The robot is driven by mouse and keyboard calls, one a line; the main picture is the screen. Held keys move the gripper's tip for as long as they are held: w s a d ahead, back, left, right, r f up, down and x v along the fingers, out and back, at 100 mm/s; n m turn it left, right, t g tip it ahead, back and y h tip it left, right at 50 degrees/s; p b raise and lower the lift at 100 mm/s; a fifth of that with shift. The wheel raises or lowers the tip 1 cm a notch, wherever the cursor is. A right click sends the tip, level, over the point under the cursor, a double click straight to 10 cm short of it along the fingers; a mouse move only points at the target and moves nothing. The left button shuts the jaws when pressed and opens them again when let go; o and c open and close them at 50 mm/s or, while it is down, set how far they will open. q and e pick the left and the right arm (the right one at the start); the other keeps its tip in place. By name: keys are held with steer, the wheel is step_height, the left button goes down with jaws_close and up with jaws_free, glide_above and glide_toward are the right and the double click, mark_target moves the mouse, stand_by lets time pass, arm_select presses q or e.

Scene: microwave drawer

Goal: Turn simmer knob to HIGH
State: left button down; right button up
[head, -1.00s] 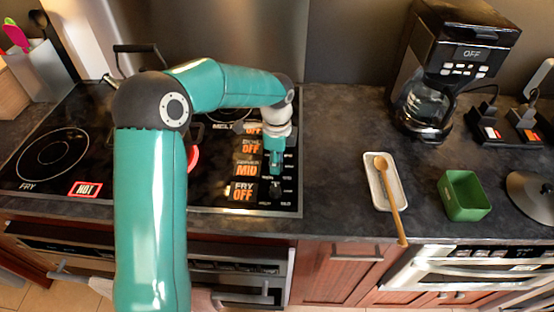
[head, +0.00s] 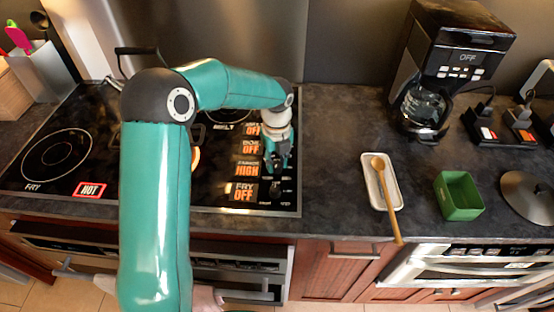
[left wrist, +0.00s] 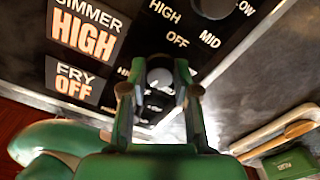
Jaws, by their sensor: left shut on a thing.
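The simmer display (head: 247,169) on the stove's right side reads HIGH in orange. It also reads SIMMER HIGH in the left wrist view (left wrist: 84,35). My left gripper (head: 277,160) is over the knob strip beside the displays. In the left wrist view its fingers (left wrist: 157,82) are shut on either side of a round simmer knob (left wrist: 158,72). The gripper hides the knob in the head view. My right gripper is not in view.
The fry display (head: 243,192) reads OFF, as does the boil display (head: 250,147). A red HOT sign (head: 90,190) is lit at the stove's front left. A spoon rest (head: 391,194) with a wooden spoon (head: 387,195) and a green box (head: 459,196) stand to the right.

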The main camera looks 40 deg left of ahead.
mark_target(278, 163)
arm_select(q)
steer(key=shift+w+r+m, duration=0.1)
steer(key=shift+m, duration=0.55)
steer(key=shift+w+r+m, duration=0.1)
steer(key=shift+m, duration=0.55)
steer(key=c, duration=1)
jaws_free()
steer(key=shift+o, duration=0.7)
steer(key=shift+s+f, duration=0.1)
steer(key=shift+f, duration=0.05)
step_height(278, 163, up, 12)
steer(key=shift+f, duration=0.1)
